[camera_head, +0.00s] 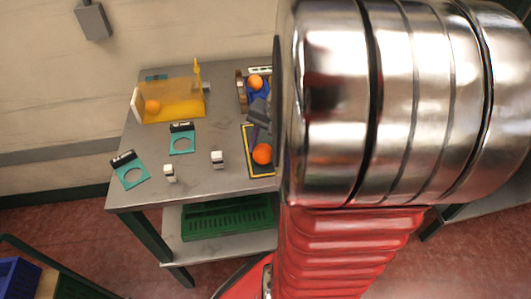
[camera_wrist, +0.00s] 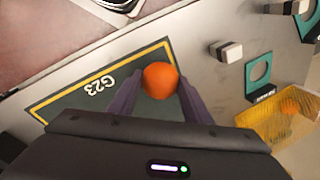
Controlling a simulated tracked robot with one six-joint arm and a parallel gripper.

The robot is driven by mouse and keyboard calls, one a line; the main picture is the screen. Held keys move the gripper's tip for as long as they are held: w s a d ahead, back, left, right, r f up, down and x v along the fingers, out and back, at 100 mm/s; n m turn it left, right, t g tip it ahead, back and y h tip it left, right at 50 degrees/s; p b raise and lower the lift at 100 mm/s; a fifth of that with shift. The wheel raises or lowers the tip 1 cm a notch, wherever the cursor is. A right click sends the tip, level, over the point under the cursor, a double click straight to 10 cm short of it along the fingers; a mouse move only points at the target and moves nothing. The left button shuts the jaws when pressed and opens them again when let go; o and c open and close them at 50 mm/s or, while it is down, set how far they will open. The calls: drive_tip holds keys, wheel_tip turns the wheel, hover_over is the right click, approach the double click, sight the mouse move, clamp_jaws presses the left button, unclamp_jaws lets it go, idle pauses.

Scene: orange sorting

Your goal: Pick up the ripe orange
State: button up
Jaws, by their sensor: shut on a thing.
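A bright orange fruit (camera_wrist: 160,80) sits between the two purple-grey fingers of my gripper (camera_wrist: 160,92) in the wrist view. The fingers are shut on its sides. In the head view the same orange (camera_head: 262,154) shows at the mat, just below my gripper (camera_head: 257,128). A dark mat (camera_wrist: 70,108) with a yellow border and the mark G23 lies beneath it. Whether the orange touches the mat cannot be told. My arm hides the mat's right side in the head view.
A yellow translucent bin (camera_head: 183,105) holds another orange (camera_head: 152,106) at the table's back left. A further orange (camera_head: 255,82) lies in a blue container behind my gripper. Teal ring stands (camera_head: 130,176) and small white blocks (camera_head: 217,159) occupy the grey table (camera_head: 200,188).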

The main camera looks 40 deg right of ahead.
sight(264, 147)
drive_tip(key=v, duration=0.2)
drive_tip(key=w+v, duration=0.1)
drive_tip(key=v, duration=0.5)
drive_tip(key=shift+w+a+r, duration=0.2)
drive_tip(key=shift+w+a, duration=0.15)
drive_tip(key=shift+w+f, duration=0.1)
